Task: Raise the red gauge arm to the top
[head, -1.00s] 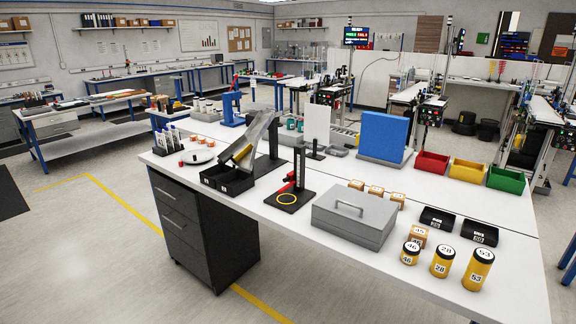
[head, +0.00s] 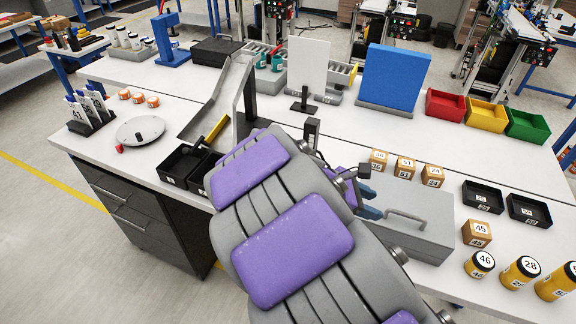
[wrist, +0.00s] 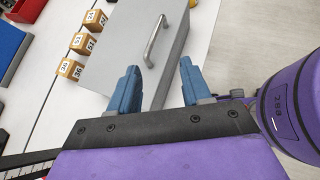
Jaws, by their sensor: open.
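The top of the gauge's dark post (head: 313,128) shows just behind my arm in the head view. Its red arm and its base are hidden there by my arm. I cannot make out the red arm in the wrist view either. My gripper (head: 369,203) has blue fingers and is to the right of the post, by the grey box with a handle. In the wrist view my gripper (wrist: 160,68) has its fingers apart with nothing held between them, over the grey box (wrist: 140,22).
The grey lidded box (head: 425,220) stands right of the gauge, with several small numbered wooden blocks (head: 404,168) behind it. Black bins (head: 180,165) and a grey chute (head: 222,95) are left. Yellow numbered cans (head: 521,271) stand at the right.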

